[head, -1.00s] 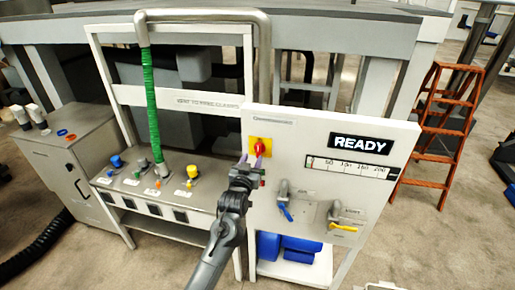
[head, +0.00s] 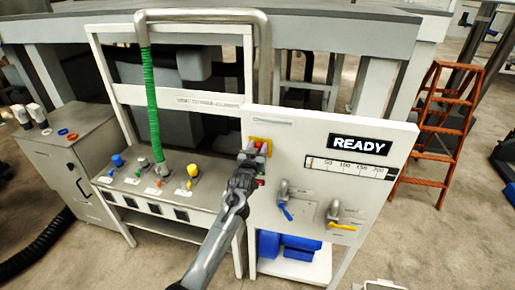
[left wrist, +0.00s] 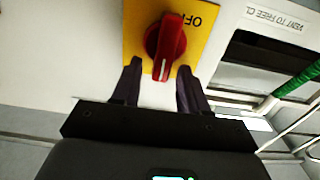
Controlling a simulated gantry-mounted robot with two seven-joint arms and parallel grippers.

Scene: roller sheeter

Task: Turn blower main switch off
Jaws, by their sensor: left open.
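The main switch is a red rotary knob (left wrist: 166,42) on a yellow plate (left wrist: 133,22), set in the upper left of the white panel. In the left wrist view the knob's grip bar points down toward my gripper, and OFF is printed upside down on the plate, right of the knob. In the head view the yellow plate (head: 268,140) is partly hidden by my gripper. My left gripper (left wrist: 159,67) is open, its dark fingers on either side of the bar's lower end. Contact cannot be told. My right gripper is not in view.
The panel (head: 300,180) also carries a READY display (head: 358,143), a scale gauge (head: 345,167), a blue-handled valve (head: 284,208) and a yellow-handled valve (head: 340,226). A green hose (head: 152,110) rises from the bench at left. An orange ladder (head: 440,125) stands at right.

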